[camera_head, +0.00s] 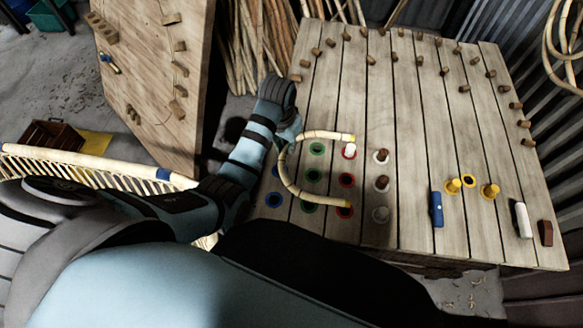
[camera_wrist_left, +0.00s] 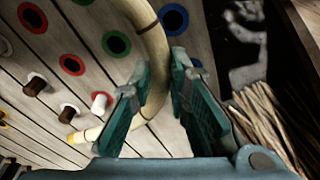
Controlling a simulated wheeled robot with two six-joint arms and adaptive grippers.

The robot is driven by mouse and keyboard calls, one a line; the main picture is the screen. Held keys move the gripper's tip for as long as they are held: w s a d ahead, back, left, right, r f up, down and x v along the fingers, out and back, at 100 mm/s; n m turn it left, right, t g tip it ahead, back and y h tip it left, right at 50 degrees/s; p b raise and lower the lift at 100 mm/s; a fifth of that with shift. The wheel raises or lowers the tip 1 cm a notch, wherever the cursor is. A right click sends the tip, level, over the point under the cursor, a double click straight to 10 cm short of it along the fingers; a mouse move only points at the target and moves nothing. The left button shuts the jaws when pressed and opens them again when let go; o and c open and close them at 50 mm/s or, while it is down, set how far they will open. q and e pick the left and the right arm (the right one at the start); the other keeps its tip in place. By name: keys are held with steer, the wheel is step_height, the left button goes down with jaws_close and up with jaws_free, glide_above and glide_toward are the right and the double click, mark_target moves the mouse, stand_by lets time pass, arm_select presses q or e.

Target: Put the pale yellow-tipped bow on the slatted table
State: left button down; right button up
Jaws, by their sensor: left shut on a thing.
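The pale bow (camera_head: 287,180) is a curved rattan piece with yellow tips, its open side facing right. It shows over the left part of the slatted table (camera_head: 409,130); I cannot tell whether it touches the boards. My left gripper (camera_head: 291,138) is shut on the bow near its upper bend. My right gripper is not in view.
Holes with green, red and blue rings (camera_head: 314,175) lie around the bow. A white peg (camera_head: 349,151) and brown pegs (camera_head: 381,155) stand beside it. A wooden board (camera_head: 150,80) stands left.

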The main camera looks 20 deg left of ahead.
mark_target(288, 170)
arm_select(q)
step_height(288, 170, down, 12)
steer(key=b, duration=0.3)
steer(key=shift+r, duration=0.2)
steer(key=c, duration=1.5)
jaws_free()
steer(key=shift+c, duration=0.2)
steer(key=r+p, duration=0.1)
steer(key=r, duration=0.2)
steer(key=s+r+p, duration=0.1)
steer(key=r, duration=0.3)
steer(key=r+p, duration=0.2)
steer(key=r, duration=0.2)
steer(key=shift+s+r, duration=0.15)
steer(key=shift+r, duration=0.45)
